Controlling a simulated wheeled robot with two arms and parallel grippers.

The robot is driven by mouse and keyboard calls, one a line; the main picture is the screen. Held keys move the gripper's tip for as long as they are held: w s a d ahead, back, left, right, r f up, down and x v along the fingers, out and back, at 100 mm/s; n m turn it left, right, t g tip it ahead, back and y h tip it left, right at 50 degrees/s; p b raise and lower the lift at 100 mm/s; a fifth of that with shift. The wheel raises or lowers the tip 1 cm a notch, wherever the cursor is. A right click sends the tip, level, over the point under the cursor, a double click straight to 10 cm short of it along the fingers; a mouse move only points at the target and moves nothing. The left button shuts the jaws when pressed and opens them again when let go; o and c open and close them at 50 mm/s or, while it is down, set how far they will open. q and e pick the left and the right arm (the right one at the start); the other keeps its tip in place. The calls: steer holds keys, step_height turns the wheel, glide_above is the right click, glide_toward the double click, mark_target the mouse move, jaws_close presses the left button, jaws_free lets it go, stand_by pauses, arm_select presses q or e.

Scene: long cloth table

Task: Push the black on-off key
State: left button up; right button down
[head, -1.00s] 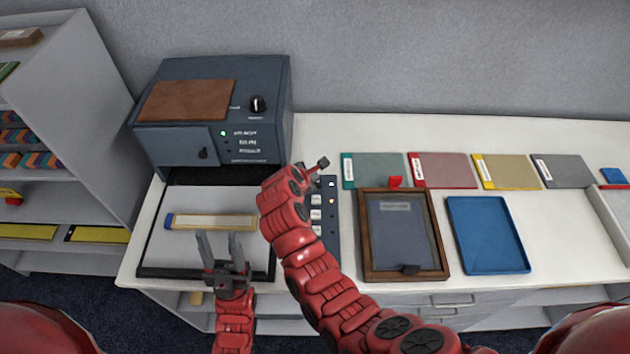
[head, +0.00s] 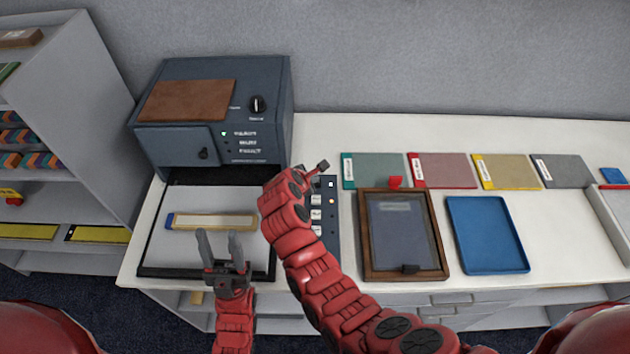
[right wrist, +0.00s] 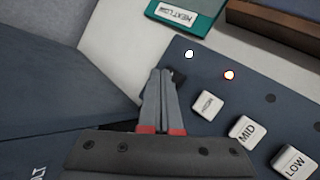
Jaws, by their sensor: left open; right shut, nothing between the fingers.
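A dark control panel (head: 329,225) lies right of the machine's bed. In the right wrist view the panel (right wrist: 215,55) carries white keys marked MID (right wrist: 247,131) and LOW (right wrist: 294,162), plus a third white key (right wrist: 208,104). A small black shape, which looks like the black on-off key (right wrist: 180,76), shows at my right fingertips, mostly hidden by them. My right gripper (head: 321,166) is shut and empty, its tips over the panel's far left part; I cannot tell whether they touch the key. My left gripper (head: 220,242) is open and empty above the bed's near edge.
A dark blue machine (head: 215,110) with a knob stands behind the bed, which holds a yellow-edged strip (head: 211,222). Right of the panel lie a wooden frame (head: 446,250), a blue tray (head: 487,235) and several coloured folders. Two small lights glow on the panel.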

steer(key=shift+f, duration=0.4)
steer(key=shift+r, duration=0.15)
steer(key=shift+r+p, duration=0.75)
steer(key=shift+p, duration=0.25)
step_height(320, 180, up, 6)
steer(key=p, duration=0.6)
steer(key=shift+w+f, duration=0.1)
